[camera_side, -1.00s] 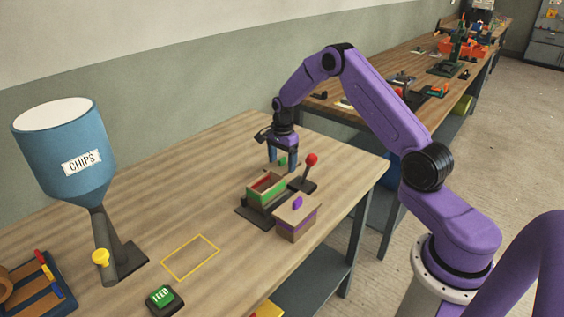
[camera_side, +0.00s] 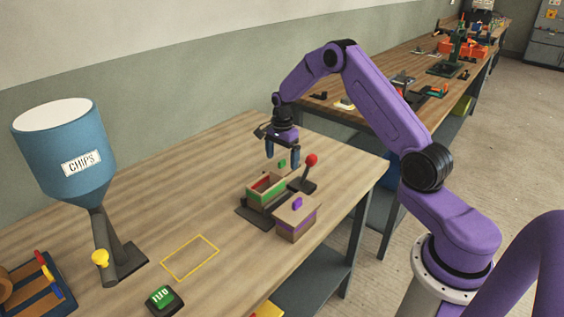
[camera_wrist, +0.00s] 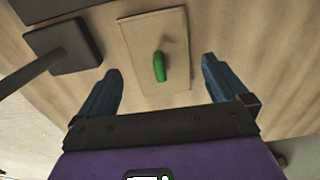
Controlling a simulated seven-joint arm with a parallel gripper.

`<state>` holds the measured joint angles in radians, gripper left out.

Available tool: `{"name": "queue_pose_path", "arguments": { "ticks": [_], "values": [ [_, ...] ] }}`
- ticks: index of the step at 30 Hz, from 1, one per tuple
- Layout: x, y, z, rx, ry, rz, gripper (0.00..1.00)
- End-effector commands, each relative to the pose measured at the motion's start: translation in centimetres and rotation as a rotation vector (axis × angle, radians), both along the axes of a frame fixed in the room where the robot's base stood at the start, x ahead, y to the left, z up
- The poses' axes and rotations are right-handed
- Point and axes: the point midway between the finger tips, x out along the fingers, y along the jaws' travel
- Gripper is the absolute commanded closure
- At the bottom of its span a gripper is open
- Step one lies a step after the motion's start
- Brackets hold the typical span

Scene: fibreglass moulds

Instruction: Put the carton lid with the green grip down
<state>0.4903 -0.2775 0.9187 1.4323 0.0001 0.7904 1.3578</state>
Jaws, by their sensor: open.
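The carton lid (camera_wrist: 135,37) is a flat tan panel with a green grip (camera_wrist: 159,66) on it. In the wrist view it lies flat on the wooden table. In the side view the green grip (camera_side: 282,163) shows just below my gripper, behind the green-banded carton. My gripper (camera_side: 282,152) is open above the lid. In the wrist view its two blue fingers (camera_wrist: 160,85) stand on either side of the green grip, apart from it. The open carton (camera_side: 266,191) with the green band sits on a dark base and has something red inside.
A red-knobbed lever (camera_side: 311,160) stands right beside the carton. A closed carton with a purple grip (camera_side: 297,203) is in front. The blue CHIPS hopper (camera_side: 65,150), green button (camera_side: 164,299) and yellow outline (camera_side: 190,258) are to the left. The table's middle is clear.

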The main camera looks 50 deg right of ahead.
Motion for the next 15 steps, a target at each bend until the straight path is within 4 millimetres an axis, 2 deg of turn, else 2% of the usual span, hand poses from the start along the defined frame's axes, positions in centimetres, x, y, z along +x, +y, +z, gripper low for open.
{"name": "queue_pose_path", "arguments": {
  "ticks": [3, 9, 15],
  "values": [
    [0.1, 0.0, 2.6, -0.001, -0.004, 0.0, 0.0],
    [0.1, 0.0, 6.5, -0.001, -0.004, 0.001, 0.0],
    [0.0, 0.0, 9.1, -0.001, -0.002, 0.001, 0.0]
  ]
}}
